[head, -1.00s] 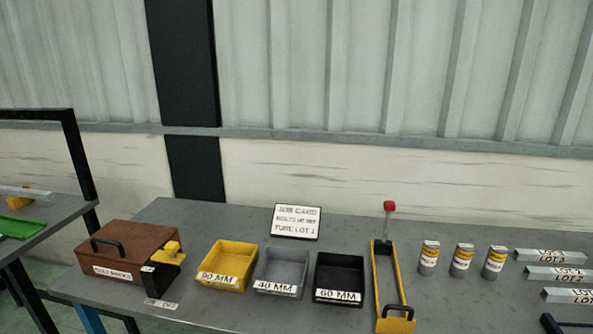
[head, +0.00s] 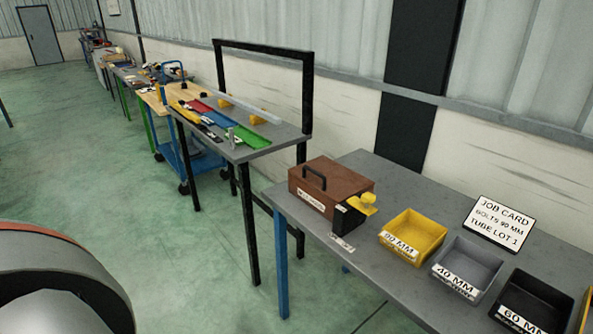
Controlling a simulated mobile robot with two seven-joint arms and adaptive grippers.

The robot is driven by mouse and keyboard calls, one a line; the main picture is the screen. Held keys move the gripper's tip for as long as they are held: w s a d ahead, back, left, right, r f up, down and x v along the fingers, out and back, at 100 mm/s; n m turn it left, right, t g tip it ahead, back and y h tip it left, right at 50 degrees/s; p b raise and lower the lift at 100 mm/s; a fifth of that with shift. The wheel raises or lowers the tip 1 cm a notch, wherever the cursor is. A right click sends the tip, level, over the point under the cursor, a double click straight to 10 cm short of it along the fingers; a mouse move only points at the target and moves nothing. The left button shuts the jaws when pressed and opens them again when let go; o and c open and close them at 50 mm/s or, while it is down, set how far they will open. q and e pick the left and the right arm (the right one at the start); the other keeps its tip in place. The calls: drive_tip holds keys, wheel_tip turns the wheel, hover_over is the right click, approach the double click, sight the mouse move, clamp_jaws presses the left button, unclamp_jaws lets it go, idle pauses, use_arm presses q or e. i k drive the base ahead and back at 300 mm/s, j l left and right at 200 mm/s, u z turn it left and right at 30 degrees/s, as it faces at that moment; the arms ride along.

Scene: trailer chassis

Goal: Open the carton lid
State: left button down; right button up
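A brown box-shaped carton (head: 345,180) stands at the left end of the grey bench in the head view. Its lid is shut and has a black handle (head: 314,174) on top. A white label is on its front, too small to read surely. Neither of my grippers shows in the head view.
Yellow 90 MM (head: 413,232), grey 40 MM (head: 468,262) and black 60 MM (head: 540,297) bins line the grey bench (head: 388,172). A job card (head: 497,222) stands behind them. Another bench (head: 287,131) with a black frame stands left. Green floor (head: 95,170) is open at left.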

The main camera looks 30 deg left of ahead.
sight(339, 183)
drive_tip(key=u, duration=0.85)
